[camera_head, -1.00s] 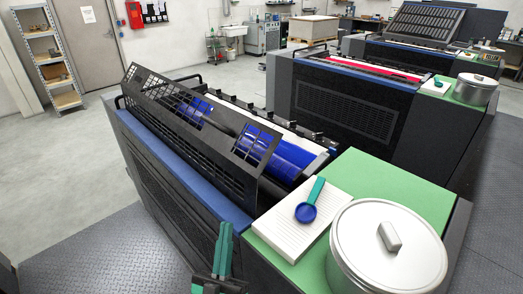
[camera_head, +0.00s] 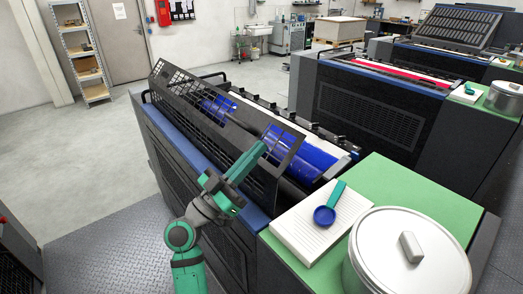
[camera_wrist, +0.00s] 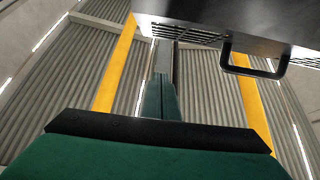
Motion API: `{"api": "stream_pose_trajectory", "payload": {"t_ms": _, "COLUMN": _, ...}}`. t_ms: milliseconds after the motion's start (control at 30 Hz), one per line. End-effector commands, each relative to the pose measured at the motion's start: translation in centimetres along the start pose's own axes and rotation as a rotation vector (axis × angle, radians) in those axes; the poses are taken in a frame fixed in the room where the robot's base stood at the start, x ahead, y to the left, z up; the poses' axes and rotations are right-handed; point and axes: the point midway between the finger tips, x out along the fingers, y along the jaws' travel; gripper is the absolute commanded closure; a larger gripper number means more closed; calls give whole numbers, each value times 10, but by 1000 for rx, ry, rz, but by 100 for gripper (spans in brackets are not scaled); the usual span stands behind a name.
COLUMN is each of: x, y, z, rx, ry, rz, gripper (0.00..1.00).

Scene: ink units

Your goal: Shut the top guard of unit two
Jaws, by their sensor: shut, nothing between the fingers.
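The nearest ink unit has blue rollers (camera_head: 303,158) and a black slotted top guard (camera_head: 190,95) that stands raised and tilted along its near long side, leaving the rollers uncovered. No unit number is readable. My gripper (camera_head: 260,148) has green fingers, shut and empty, reaching up in front of the guard's right part. I cannot tell in the head view whether they touch it. In the wrist view the shut fingers (camera_wrist: 160,90) point up the picture. A dark panel with slots (camera_wrist: 215,28), likely the guard, and a black handle (camera_wrist: 254,62) lie to their right, apart from them.
A green top (camera_head: 400,190) beside the rollers holds a paper pad (camera_head: 300,228), a blue scoop (camera_head: 325,214) and a lidded metal can (camera_head: 410,255). A red-inked unit (camera_head: 390,75) stands behind, with another beyond. Floor at left is clear.

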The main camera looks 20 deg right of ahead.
Motion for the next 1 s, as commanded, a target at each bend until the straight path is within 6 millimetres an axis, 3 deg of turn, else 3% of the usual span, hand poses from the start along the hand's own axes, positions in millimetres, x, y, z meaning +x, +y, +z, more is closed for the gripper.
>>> {"api": "stream_pose_trajectory", "payload": {"t_ms": 433, "x": 83, "y": 1, "z": 0, "rx": 0, "ry": 2, "rz": 3, "gripper": 100}}
{"api": "stream_pose_trajectory", "payload": {"t_ms": 700, "x": 90, "y": 0, "z": 32, "rx": -1, "ry": 2, "rz": 0, "gripper": 100}}
{"api": "stream_pose_trajectory", "payload": {"t_ms": 1000, "x": 91, "y": 0, "z": 39, "rx": 1, "ry": 2, "rz": -1, "gripper": 100}}
